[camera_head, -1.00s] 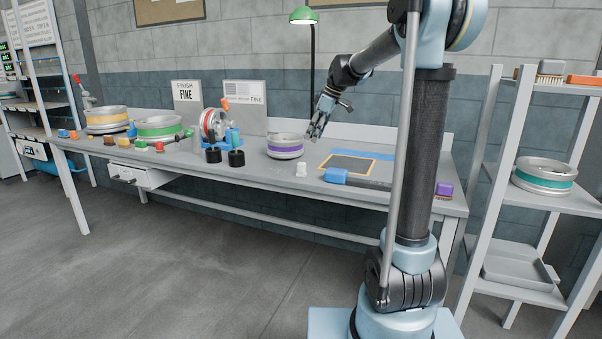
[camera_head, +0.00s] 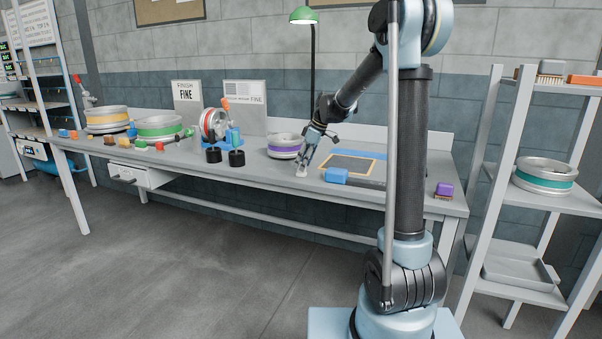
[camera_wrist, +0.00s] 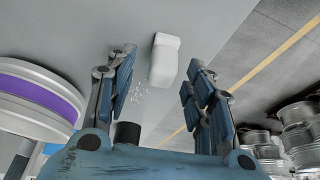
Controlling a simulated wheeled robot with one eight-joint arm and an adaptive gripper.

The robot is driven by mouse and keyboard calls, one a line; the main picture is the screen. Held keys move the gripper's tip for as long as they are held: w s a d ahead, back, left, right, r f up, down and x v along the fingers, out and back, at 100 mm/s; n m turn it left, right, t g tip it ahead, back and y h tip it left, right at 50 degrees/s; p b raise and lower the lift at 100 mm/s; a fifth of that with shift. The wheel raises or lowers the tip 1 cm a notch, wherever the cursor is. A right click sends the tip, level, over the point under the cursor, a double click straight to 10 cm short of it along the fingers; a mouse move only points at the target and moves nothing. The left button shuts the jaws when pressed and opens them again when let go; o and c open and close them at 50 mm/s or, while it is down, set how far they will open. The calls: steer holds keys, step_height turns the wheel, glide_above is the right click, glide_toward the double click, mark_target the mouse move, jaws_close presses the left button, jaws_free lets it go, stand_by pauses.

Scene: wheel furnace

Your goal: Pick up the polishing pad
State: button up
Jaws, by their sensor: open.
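A small white rounded block, which I take to be the polishing pad, lies on the grey workbench (camera_head: 255,178) near its front edge. In the wrist view the white block (camera_wrist: 163,62) shows ahead of my fingers, in line with the gap between them. My gripper (camera_head: 303,164) is open and empty, pointing down at the block and partly covering it in the head view. The wrist view shows its two blue-grey fingers spread apart. I cannot tell the remaining height between the fingertips and the block.
A wheel with a purple band (camera_head: 285,147) stands close on the left. A framed dark mat (camera_head: 352,164) and a blue-ended tool (camera_head: 338,175) lie on the right. Black cylinders (camera_head: 236,158) and a blue stand are further left. Pale specks (camera_wrist: 135,92) dot the bench beside the block.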

steer(key=shift+x, duration=1)
jaws_close()
steer(key=shift+r, duration=0.15)
step_height(320, 180, up, 10)
steer(key=shift+f, duration=0.1)
